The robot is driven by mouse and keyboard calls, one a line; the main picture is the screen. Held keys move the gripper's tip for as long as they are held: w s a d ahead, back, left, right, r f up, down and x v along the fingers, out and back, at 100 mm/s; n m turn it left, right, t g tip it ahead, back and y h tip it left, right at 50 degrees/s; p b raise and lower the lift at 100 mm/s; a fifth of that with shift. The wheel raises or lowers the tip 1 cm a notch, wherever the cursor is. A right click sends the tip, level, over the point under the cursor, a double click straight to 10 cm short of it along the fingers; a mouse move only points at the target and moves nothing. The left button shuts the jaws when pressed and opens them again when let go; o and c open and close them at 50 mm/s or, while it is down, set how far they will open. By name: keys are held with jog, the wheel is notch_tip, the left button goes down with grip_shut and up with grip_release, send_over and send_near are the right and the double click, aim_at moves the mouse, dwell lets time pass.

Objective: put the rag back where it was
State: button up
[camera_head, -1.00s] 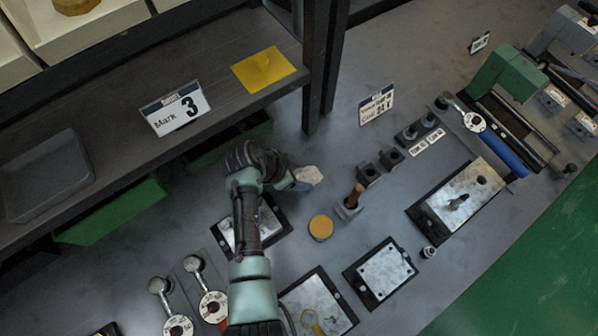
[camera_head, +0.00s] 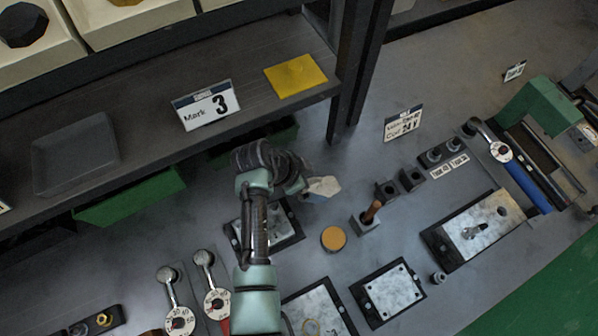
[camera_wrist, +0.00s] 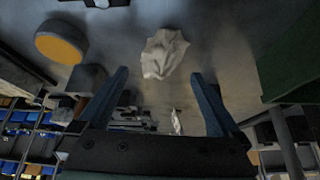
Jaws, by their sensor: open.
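The rag (camera_head: 323,187), a pale crumpled cloth, shows on the grey bench just right of my gripper (camera_head: 303,187) in the head view. In the wrist view the rag (camera_wrist: 164,53) lies just beyond and between the tips of my open gripper (camera_wrist: 160,73). The jaws hold nothing. I cannot tell whether a fingertip touches the rag. A flat yellow square (camera_head: 296,76) lies on the dark shelf (camera_head: 130,95), beside a sign marked 3 (camera_head: 206,105).
An orange-topped round tin (camera_head: 334,238), a holder with a wooden handle (camera_head: 368,216) and a metal plate (camera_head: 392,291) stand near my arm. Lever dials (camera_head: 178,318) are at the lower left. A shelf post (camera_head: 352,75) rises behind. A grey tray (camera_head: 73,155) sits on the shelf.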

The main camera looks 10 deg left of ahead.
jog(key=v, duration=0.8)
jog(key=shift+a+r, duration=0.25)
jog(key=shift+r, duration=0.05)
jog(key=shift+s, duration=0.15)
